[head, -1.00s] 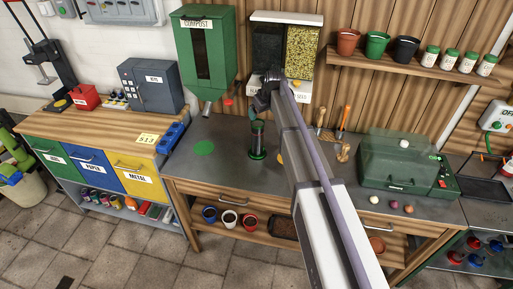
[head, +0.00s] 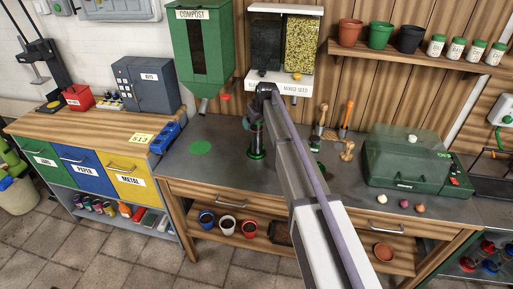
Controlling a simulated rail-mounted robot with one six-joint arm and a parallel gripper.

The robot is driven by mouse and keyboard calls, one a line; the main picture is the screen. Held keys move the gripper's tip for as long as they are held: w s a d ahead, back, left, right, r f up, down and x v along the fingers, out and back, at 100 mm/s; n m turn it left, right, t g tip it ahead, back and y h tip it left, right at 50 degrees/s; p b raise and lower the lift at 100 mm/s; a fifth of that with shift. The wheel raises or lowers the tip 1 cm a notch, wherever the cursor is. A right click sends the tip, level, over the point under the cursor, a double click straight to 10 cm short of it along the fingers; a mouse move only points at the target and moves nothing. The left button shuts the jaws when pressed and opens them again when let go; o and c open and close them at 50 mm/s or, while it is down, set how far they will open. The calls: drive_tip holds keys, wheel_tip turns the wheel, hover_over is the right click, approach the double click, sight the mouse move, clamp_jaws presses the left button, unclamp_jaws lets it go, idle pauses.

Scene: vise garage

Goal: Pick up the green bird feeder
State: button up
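The green bird feeder (head: 257,143), a see-through tube with a green base, stands upright on the grey workbench, left of my arm. Its top is partly hidden by my wrist. My gripper (head: 248,122) is at the end of the arm, at the feeder's upper part in the picture. The fingers are too small and dark to tell whether they are open or shut, or whether they touch the feeder.
A green disc (head: 201,147) marks the bench left of the feeder. The compost dispenser (head: 203,50) and the seed dispenser (head: 282,52) hang behind. Wooden-handled tools (head: 345,118) and a green lidded box (head: 415,160) stand to the right.

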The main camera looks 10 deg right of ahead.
drive_tip(key=c, duration=1.6)
drive_tip(key=shift+o, duration=0.2)
drive_tip(key=shift+r, duration=0.1)
